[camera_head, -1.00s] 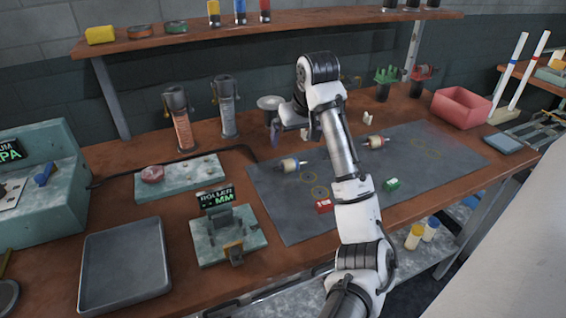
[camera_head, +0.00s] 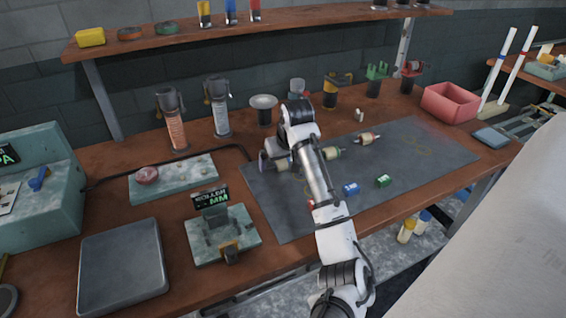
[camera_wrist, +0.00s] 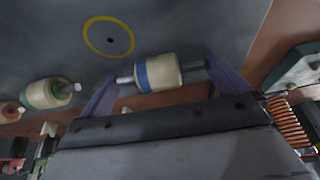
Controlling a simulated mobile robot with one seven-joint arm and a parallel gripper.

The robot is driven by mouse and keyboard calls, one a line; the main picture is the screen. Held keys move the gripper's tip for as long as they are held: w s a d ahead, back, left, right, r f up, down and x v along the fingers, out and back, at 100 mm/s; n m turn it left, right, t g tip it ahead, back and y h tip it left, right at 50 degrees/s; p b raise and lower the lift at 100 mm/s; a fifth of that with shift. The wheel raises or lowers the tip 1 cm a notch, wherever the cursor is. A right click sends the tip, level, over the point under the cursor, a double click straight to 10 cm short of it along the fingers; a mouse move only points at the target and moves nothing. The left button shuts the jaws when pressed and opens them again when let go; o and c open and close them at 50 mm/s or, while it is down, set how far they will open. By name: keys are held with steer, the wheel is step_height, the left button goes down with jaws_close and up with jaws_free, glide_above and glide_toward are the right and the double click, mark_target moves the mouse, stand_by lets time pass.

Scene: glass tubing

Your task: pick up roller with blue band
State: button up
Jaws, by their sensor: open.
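The roller with the blue band (camera_wrist: 143,76) is cream, with metal shaft ends, and lies on the grey mat. In the wrist view it sits between the two purple fingers of my gripper (camera_wrist: 163,72). The fingers are apart, one near each shaft end; I cannot tell whether they touch it. In the head view my gripper (camera_head: 270,163) is low at the mat's left part, and the roller (camera_head: 282,165) shows partly beside it. A green-banded roller (camera_head: 333,153) and a red-banded roller (camera_head: 367,138) lie to the right.
Blue (camera_head: 350,189) and green (camera_head: 383,181) blocks lie on the mat (camera_head: 430,160); a red one is mostly hidden by my arm. A roller gauge (camera_head: 222,235), a grey tray (camera_head: 122,265) and two upright cylinders stand left. A pink bin (camera_head: 450,102) stands right.

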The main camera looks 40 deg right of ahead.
steer(key=c, duration=0.7)
steer(key=shift+r, duration=0.1)
